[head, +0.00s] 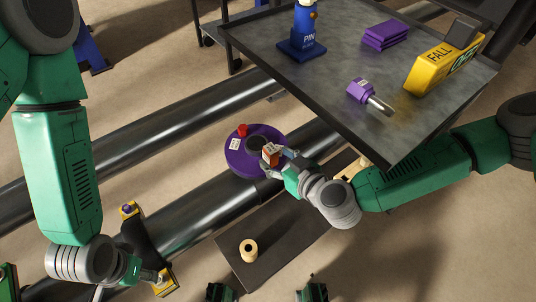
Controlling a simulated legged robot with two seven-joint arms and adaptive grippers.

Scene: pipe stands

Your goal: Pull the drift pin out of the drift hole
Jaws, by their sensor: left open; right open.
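A purple round flange (236,162) with a dark central opening sits at the pipe. A small orange-red piece with a pale label (270,151) stands at its right side; I cannot tell for sure whether it is the drift pin. My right gripper (281,158) is open right beside this piece; contact is unclear, and the hand hides part of the flange edge. A smaller red piece (242,130) stands at the flange's upper rim. The drift hole itself is not clearly visible. My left gripper (157,279) is open, low at the left, close to a yellow-and-black pipe stand (166,285).
A grey cart top (330,70) at upper right holds a blue "PIN" holder (303,38), purple blocks (386,34), a purple-handled tool (361,91) and a yellow case (438,68). My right forearm passes close below its edge. A tan roll (249,250) rests on a dark board (275,242).

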